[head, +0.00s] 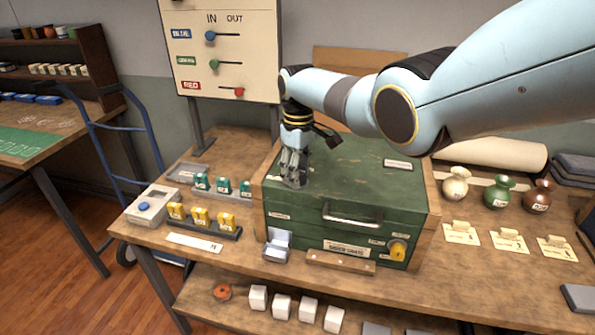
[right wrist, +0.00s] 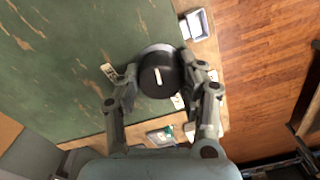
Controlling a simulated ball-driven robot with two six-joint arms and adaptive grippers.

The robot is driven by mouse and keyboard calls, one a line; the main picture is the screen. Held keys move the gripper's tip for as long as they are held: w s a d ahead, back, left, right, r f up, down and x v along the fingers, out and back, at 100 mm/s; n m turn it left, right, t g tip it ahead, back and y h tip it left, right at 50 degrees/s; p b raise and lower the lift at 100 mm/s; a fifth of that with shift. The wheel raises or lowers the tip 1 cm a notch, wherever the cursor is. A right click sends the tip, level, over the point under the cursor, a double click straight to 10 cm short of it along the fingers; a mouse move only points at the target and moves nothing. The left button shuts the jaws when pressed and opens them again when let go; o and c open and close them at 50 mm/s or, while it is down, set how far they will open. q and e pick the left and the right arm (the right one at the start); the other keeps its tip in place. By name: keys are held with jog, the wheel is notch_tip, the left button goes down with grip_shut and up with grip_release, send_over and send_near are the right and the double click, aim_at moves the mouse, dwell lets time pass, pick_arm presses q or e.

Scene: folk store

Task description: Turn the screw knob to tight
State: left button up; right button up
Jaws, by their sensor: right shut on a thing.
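The black round screw knob (right wrist: 158,75) with a white pointer line shows in the right wrist view, on a pale round base on the chest's green top. The pointer runs nearly up and down in that picture. My right gripper (head: 293,172) points down at the left front part of the green chest (head: 350,170). In the right wrist view its fingers (right wrist: 160,82) stand on both sides of the knob, shut on it. My left gripper is not in view.
A board with coloured sliders (head: 225,45) stands behind at the left. Teal and yellow blocks (head: 200,218) stand left of the chest. A small open box (head: 277,246) sits by its front left corner. Several vases (head: 497,192) and cards stand to the right.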

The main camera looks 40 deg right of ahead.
jog(key=m, duration=0.4)
jog(key=shift+r+m, duration=0.1)
jog(key=shift+m, duration=0.2)
jog(key=m, duration=0.3)
jog(key=shift+m, duration=0.3)
jog(key=m, duration=0.4)
jog(key=shift+m, duration=0.3)
jog(key=m, duration=0.4)
jog(key=shift+m, duration=0.3)
jog(key=m, duration=1.2)
jog(key=shift+m, duration=1.9)
